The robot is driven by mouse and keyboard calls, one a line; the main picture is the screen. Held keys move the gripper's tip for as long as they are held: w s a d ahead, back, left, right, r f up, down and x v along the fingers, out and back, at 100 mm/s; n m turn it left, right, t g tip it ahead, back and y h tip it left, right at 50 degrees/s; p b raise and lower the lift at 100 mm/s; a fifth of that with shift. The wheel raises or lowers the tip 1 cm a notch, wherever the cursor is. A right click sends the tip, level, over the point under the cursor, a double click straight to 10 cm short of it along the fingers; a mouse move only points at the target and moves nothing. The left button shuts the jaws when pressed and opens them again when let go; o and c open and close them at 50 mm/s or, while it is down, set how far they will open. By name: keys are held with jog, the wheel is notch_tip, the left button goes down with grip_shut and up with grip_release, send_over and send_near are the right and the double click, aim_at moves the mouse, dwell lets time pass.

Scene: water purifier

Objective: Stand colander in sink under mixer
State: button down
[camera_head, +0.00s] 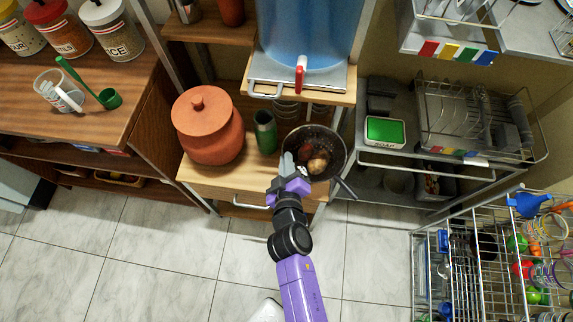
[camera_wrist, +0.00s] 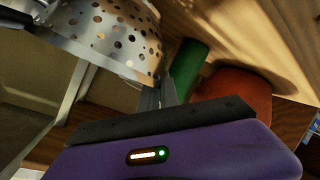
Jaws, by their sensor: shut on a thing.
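The colander (camera_head: 334,148) is a perforated metal bowl with a dark handle pointing down-right, at the right end of the wooden shelf below the water tank. Several round brownish and reddish items (camera_head: 317,163) lie in it. My gripper (camera_head: 288,172) is shut on the colander's left rim. In the wrist view the colander's perforated wall (camera_wrist: 112,32) fills the upper left, with the fingers (camera_wrist: 157,95) at its edge. I cannot tell whether its base touches the shelf. I cannot make out a sink or mixer in these views.
A terracotta pot (camera_head: 208,130) and a green cup (camera_head: 265,131) stand left of the colander. A blue water tank (camera_head: 305,35) with a red tap (camera_head: 300,74) is above. A metal rack unit (camera_head: 470,120) and a wire cart (camera_head: 460,260) stand right. Tiled floor is clear.

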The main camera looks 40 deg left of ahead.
jog(key=shift+f+b, duration=0.6)
jog(key=shift+f, duration=0.8)
jog(key=shift+f, duration=0.25)
jog(key=c, duration=1.6)
grip_release()
jog(key=shift+r, duration=0.15)
jog(key=v, duration=1.2)
jog(key=shift+p, duration=0.3)
